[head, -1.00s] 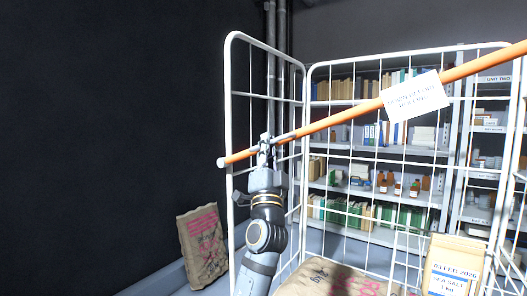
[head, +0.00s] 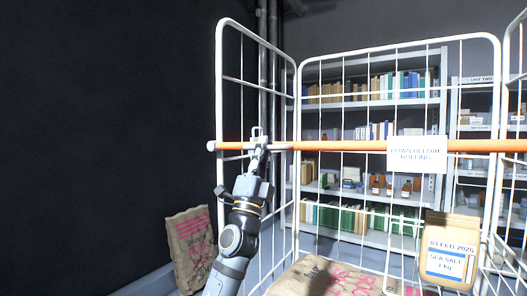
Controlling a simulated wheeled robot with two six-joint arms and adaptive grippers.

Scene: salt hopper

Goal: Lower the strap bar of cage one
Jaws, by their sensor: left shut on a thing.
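The orange strap bar (head: 340,145) lies level across the front of the white wire cage (head: 221,90) and runs out of view at the right edge. A white tag (head: 416,155) hangs on it; it seems to read "down before rolling". My left gripper (head: 258,143) is shut on the bar near its left end, beside the cage's left front post. My right gripper is not in view.
A paper sack (head: 190,248) stands on the floor left of the cage. Inside the cage are a large sack (head: 320,278) and a sea salt bag (head: 449,250). Shelves (head: 370,105) with books and bottles stand behind. The dark wall area at left is clear.

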